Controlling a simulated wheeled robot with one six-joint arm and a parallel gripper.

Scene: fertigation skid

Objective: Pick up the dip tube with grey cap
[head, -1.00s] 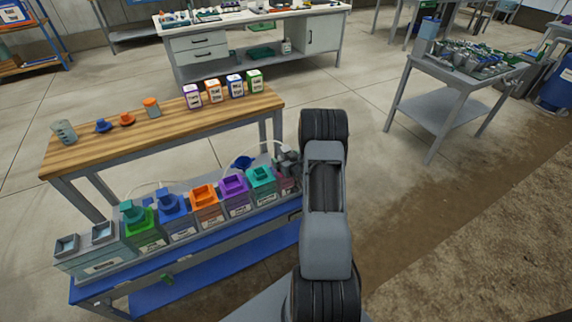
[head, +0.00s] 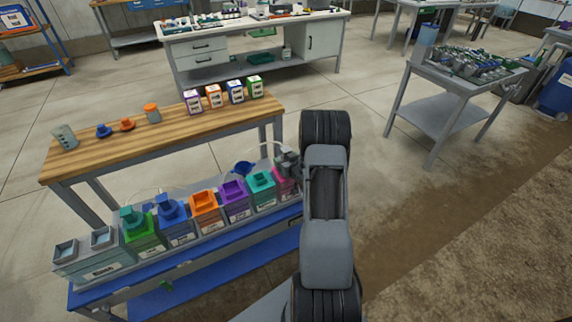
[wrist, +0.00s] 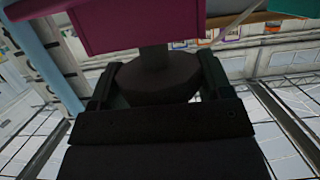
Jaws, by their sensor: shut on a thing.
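My gripper (wrist: 157,84) is shut on the dip tube with grey cap. In the wrist view the dark grey round cap (wrist: 155,80) sits between the two fingers. A narrower stem joins it to a magenta block (wrist: 140,25) above. In the head view my gripper (head: 289,164) is at the right end of the row of tanks, over the magenta tank (head: 284,184). My arm partly covers this spot, and I cannot tell how far the tube is in the tank. A thin pale hose runs near the gripper.
Teal (head: 262,188), purple (head: 235,201), orange (head: 207,213), blue and green tanks stand to the left on the blue rack (head: 255,238). Behind is a wooden bench (head: 165,140) with small bottles and caps. Open floor lies to the right.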

